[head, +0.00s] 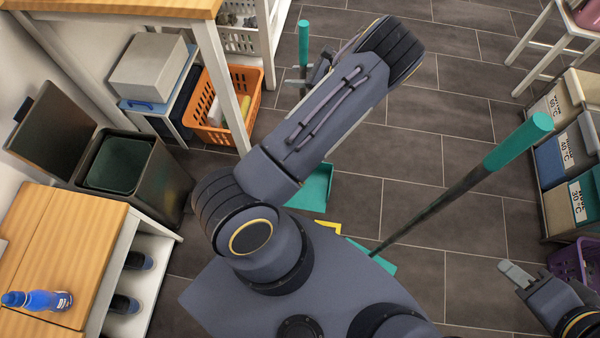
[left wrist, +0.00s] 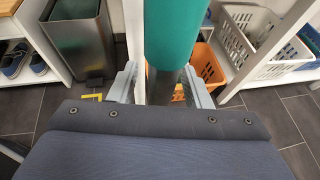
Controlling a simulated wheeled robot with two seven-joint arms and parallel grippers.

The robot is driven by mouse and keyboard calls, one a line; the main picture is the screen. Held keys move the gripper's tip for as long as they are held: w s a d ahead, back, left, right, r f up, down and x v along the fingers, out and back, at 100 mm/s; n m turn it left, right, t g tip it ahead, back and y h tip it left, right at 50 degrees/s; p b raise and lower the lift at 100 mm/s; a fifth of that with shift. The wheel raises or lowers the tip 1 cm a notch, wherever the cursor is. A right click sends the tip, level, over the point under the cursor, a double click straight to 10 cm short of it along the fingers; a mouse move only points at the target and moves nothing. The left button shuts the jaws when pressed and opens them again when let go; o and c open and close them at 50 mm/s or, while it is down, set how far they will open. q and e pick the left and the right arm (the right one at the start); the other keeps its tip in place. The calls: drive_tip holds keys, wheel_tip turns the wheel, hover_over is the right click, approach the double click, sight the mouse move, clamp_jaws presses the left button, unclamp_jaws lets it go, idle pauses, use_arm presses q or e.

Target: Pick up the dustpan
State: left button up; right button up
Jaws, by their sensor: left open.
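The dustpan has a teal pan (head: 314,190) on the floor in the head view, partly covered by my left arm. A teal upright handle top (head: 303,42) shows beyond the arm; the arm hides how it joins the pan. My left gripper (head: 298,80) is at this handle, just below the teal grip. In the left wrist view, the teal grip (left wrist: 174,35) and dark pole (left wrist: 163,86) stand between the two fingers of my left gripper (left wrist: 160,88), which is open. My right gripper (head: 517,274) is at the lower right, away from the dustpan; its finger gap is unclear.
A second long-handled tool (head: 518,140) with a teal grip leans at right; its teal foot (head: 382,262) is near my base. An orange basket (head: 243,108), open bin (head: 130,175) and wooden table stand left. Labelled boxes (head: 565,150) line the right.

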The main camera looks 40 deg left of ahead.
use_arm(q)
clamp_jaws()
drive_tip(key=shift+r, duration=0.1)
idle(0.4)
